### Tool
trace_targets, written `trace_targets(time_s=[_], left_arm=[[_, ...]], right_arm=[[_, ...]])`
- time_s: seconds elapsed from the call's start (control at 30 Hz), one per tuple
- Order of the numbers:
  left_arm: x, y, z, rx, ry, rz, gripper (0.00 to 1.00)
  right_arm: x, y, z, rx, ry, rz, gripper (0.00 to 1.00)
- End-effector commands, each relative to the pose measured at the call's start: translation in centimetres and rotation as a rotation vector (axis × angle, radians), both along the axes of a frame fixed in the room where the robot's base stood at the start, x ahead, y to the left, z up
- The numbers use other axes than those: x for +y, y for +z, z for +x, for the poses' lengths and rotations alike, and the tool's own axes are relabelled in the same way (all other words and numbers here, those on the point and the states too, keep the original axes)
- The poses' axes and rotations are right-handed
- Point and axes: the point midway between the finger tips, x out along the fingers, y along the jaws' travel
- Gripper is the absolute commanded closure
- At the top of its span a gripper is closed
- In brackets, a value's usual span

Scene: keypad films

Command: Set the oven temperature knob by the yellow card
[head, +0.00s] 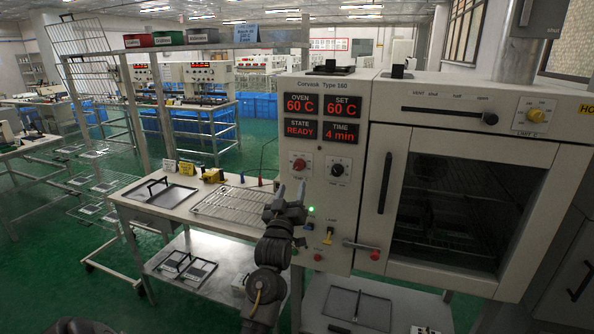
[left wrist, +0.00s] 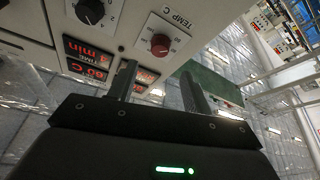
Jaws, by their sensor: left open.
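The oven's control panel (head: 325,215) shows OVEN 60 C, SET 60 C, STATE READY and TIME 4 min. The red temperature knob (head: 299,164) sits below the displays. In the left wrist view the red knob (left wrist: 159,44), labelled TEMP C, is just beyond the fingertips. The yellow card (head: 187,168) stands on the bench left of the oven; its writing is too small to read. My left gripper (head: 290,192) is open and empty, a little below the red knob in the head view. It also shows in the left wrist view (left wrist: 158,78). My right gripper is not seen.
A black knob (head: 338,170) is right of the red one. A yellow knob (head: 535,116), marked LIMIT C, is at upper right. The bench holds a wire rack (head: 232,203), a white card (head: 169,165) and a yellow block (head: 212,175).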

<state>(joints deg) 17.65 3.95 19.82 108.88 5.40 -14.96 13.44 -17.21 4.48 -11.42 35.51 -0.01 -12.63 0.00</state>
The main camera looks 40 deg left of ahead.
Motion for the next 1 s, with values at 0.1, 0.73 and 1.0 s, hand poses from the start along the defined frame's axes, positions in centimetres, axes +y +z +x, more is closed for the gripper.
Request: trace_targets(time_s=[0.1, 0.73, 1.0], left_arm=[[1.0, 1.3, 2.0, 0.000, 0.001, 0.000, 0.51], [3.4, 3.0, 7.0, 0.002, -0.001, -0.001, 0.51], [3.4, 3.0, 6.9, 0.002, -0.001, -0.001, 0.69]], right_arm=[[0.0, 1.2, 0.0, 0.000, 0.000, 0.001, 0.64], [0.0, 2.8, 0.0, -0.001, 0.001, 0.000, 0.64], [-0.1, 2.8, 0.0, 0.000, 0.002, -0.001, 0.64]])
